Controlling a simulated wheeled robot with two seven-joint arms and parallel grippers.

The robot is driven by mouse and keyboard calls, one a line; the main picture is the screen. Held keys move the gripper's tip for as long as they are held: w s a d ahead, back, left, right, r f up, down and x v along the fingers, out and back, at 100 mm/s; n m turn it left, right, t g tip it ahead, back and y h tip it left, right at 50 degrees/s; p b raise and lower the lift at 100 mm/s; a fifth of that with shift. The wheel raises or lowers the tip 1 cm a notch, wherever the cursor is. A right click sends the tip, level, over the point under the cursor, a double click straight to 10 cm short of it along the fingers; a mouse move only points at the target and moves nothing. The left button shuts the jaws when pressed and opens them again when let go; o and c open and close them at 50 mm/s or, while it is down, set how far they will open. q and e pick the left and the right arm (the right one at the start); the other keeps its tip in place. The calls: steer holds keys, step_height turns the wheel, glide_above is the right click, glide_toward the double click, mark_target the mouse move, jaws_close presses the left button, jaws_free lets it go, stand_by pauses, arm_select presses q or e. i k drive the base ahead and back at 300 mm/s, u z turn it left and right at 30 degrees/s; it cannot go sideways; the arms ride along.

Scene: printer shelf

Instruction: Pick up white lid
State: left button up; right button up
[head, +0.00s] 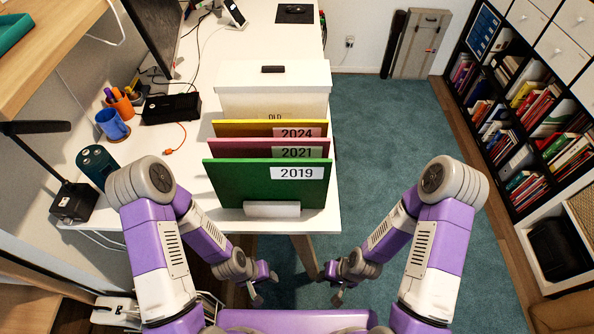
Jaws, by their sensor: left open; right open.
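The white lid (290,73) sits on top of a white box (250,104) marked "OLD" on the white desk. It has a dark handle (272,69) at its middle. My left gripper (264,286) is open and empty, low in front of the desk's near edge. My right gripper (335,287) is open and empty to its right, also below and in front of the desk. Both are well apart from the lid.
A rack with green 2019 (240,185), red 2021 (240,149) and yellow 2024 (240,129) folders stands between me and the box. A blue mug (111,124), an orange pen cup (120,105) and a black device (172,107) are left. Carpet (385,150) lies right.

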mark_target(273, 75)
steer(key=k, duration=0.5)
steer(key=z, duration=1.7)
steer(key=i, duration=2.7)
steer(key=u, duration=3.7)
